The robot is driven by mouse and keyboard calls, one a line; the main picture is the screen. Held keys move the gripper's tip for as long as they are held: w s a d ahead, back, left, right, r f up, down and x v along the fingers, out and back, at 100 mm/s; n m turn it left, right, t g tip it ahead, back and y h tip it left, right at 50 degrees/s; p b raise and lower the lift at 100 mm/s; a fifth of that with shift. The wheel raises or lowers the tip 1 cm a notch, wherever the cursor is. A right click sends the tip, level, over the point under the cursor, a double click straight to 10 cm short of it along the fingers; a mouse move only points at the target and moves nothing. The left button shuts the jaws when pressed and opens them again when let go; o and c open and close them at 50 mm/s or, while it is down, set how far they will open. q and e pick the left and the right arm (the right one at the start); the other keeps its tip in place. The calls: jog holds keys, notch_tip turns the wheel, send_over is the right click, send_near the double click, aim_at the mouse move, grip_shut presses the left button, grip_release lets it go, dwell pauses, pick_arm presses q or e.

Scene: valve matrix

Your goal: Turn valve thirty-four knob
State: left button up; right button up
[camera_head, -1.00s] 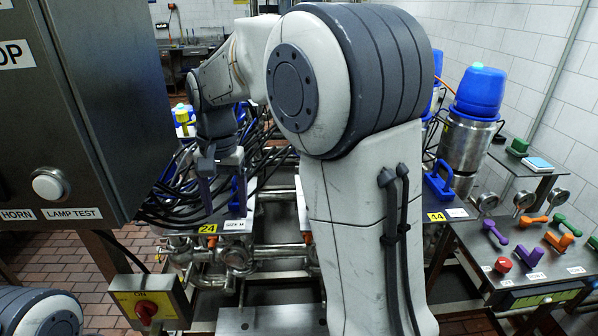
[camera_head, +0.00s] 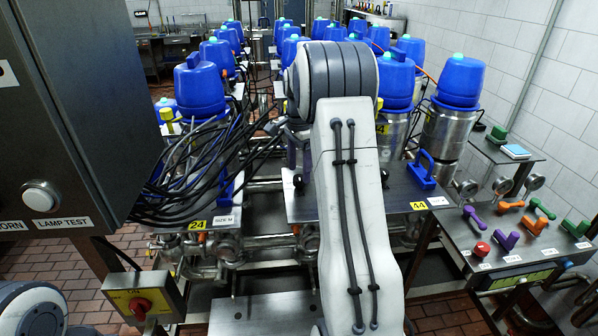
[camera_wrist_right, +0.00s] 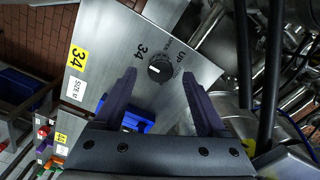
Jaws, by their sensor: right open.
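In the right wrist view, the valve thirty-four knob (camera_wrist_right: 159,69) is a round black dial with a white pointer line. It sits on a grey metal plate (camera_wrist_right: 115,40) marked 34, with the word UP beside it. My right gripper (camera_wrist_right: 159,77) is open, its two dark purple fingers pointing at the plate. The knob appears between the fingertips, with a gap on both sides; I cannot tell how far above the plate the tips are. In the head view my right arm hides most of this gripper and the thirty-four label. My left gripper is out of view.
A blue handle (camera_wrist_right: 133,122) lies near the left finger. Plates tagged 24 (camera_head: 197,224) and 44 (camera_head: 418,206) are at the sides. Black cables (camera_head: 215,150) crowd the left. Blue-capped canisters stand behind. A control box (camera_head: 75,120) and a red-knob switch box (camera_head: 143,300) are at left.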

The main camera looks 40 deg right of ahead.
jog(key=shift+f, duration=1.15)
grip_shut()
